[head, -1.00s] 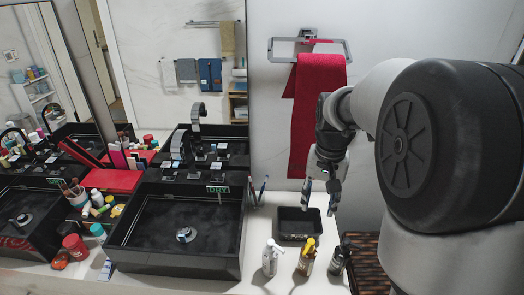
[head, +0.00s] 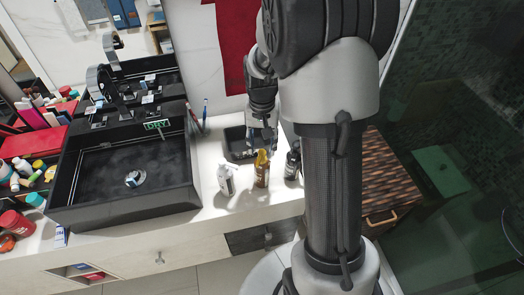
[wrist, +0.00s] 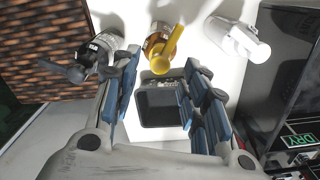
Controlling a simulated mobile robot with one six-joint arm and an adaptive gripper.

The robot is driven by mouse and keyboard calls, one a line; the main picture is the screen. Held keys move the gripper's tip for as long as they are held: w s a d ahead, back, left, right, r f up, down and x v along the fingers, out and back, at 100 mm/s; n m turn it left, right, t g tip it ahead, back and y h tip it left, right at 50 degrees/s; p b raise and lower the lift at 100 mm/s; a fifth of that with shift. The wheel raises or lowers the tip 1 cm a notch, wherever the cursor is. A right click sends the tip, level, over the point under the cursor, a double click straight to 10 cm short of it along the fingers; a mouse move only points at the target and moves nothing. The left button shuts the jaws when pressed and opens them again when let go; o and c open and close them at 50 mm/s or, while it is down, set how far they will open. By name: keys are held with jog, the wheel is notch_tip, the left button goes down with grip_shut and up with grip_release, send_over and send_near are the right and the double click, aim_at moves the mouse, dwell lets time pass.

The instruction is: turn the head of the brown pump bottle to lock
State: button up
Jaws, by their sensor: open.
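The brown pump bottle (head: 262,176) stands upright on the white counter, between a white pump bottle (head: 226,181) and a dark pump bottle (head: 293,165). Its yellow pump head also shows in the wrist view (wrist: 161,62). My gripper (head: 262,133) is just behind and above the bottle in the head view, pointing down. In the wrist view my gripper (wrist: 160,70) is open, with its blue-padded fingers apart on either side of the yellow head. I cannot tell whether either finger touches it.
A small black tray (head: 236,149) lies behind the bottles. The black vessel sink (head: 120,215) is to the left and rises above the counter. The white and dark bottles stand close on both sides. A woven brown surface (wrist: 40,50) lies beyond the dark bottle.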

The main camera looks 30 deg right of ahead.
jog(key=shift+f, duration=1.2)
jog(key=shift+c, duration=0.3)
grip_shut()
